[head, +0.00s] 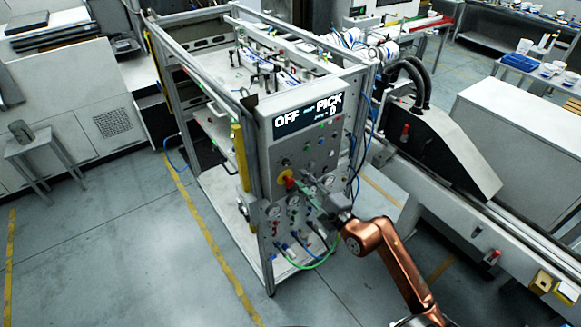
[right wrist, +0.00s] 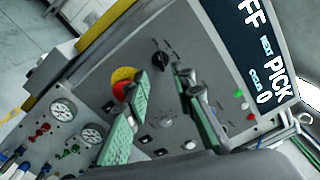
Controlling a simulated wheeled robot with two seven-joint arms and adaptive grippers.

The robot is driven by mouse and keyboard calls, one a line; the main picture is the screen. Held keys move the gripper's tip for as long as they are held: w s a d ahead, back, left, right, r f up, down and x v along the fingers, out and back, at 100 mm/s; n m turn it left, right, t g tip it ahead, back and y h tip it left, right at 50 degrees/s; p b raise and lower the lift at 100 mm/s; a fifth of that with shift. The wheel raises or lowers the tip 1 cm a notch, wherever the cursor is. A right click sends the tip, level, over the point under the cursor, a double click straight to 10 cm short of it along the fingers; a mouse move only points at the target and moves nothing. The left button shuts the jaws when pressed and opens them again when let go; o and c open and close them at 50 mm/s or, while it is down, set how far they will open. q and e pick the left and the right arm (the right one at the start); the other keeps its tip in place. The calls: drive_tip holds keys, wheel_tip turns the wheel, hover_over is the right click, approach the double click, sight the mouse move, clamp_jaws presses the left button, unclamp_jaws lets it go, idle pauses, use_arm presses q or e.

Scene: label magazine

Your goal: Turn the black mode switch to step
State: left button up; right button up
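The black mode switch (right wrist: 160,60) is a small round knob with a light pointer mark on the grey control panel (head: 290,150). In the right wrist view it shows just beyond my fingertips, in line with the gap between them. In the head view the knob is too small to make out surely. My right gripper (right wrist: 164,79) is open and empty, its green-padded finger to the left and the other to the right; it appears in front of the panel in the head view (head: 304,183). I see no contact with the switch. My left gripper is out of view.
A red emergency stop on a yellow disc (right wrist: 124,82) sits left of the switch, close to my left finger. The display (head: 307,114) above reads OFF, PICK and 0. Gauges (right wrist: 62,110) and hoses lie lower on the panel. A conveyor-like machine (head: 440,150) stands right.

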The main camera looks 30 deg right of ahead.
sight(287, 164)
drive_tip(key=w, duration=0.2)
drive_tip(key=w+p, duration=0.1)
drive_tip(key=w, duration=0.3)
drive_tip(key=shift+w+a+r+p, duration=0.1)
drive_tip(key=shift+a+r+p, duration=0.05)
drive_tip(key=shift+a+p, duration=0.15)
drive_tip(key=shift+w, duration=0.7)
drive_tip(key=shift+c, duration=0.4)
clamp_jaws()
